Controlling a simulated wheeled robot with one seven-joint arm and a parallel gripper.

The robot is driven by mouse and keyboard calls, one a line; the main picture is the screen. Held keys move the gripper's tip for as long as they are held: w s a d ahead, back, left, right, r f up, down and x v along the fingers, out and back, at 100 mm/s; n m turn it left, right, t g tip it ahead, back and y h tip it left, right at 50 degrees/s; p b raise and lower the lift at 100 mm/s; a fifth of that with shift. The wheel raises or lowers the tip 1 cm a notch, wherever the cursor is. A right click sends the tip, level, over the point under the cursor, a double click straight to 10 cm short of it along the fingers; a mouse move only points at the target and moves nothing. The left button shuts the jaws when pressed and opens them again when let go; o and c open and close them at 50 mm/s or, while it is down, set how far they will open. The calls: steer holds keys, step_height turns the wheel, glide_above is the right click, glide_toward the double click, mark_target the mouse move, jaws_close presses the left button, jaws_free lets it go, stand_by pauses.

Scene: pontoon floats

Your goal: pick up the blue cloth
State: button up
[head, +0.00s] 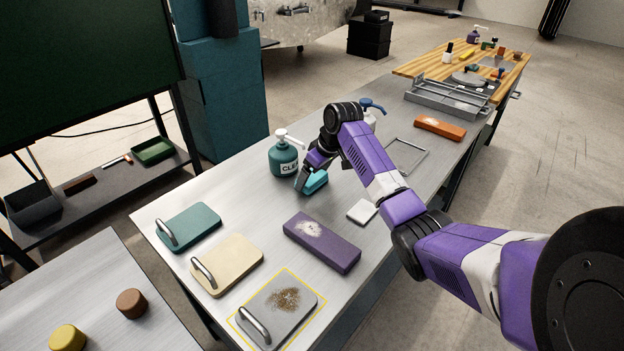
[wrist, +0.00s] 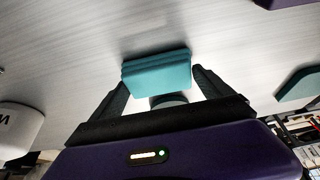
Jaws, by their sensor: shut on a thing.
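The blue cloth (head: 317,182) is a small folded turquoise stack on the grey metal table (head: 270,205), right of the green pump bottle. My gripper (head: 306,182) reaches down at it from the far side of my arm. In the wrist view the cloth (wrist: 157,72) shows layered folds and sits between the two dark fingers of my gripper (wrist: 160,84), which are shut on it. A dark shadow borders its far edge. I cannot tell whether it touches the table or is slightly raised.
A green pump bottle (head: 284,157) stands close left of my gripper. A white tile (head: 362,211), a purple block (head: 321,242) and a wire frame (head: 408,156) lie nearby. Handled boards (head: 226,265) fill the near end. An orange block (head: 439,128) lies farther right.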

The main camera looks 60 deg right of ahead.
mark_target(315, 178)
steer(key=shift+r, duration=0.15)
steer(key=shift+r, duration=0.3)
steer(key=b+v, duration=0.1)
steer(key=v, duration=0.1)
steer(key=shift+r, duration=0.3)
steer(key=s+a, duration=0.1)
steer(key=s, duration=0.4)
steer(key=s+a, duration=0.1)
steer(key=s, duration=0.5)
steer(key=s+a+b, duration=0.1)
steer(key=s+a, duration=0.1)
steer(key=s, duration=0.4)
steer(key=shift+w, duration=0.1)
steer(key=o, duration=0.7)
steer(key=c, duration=0.4)
steer(key=shift+d, duration=0.1)
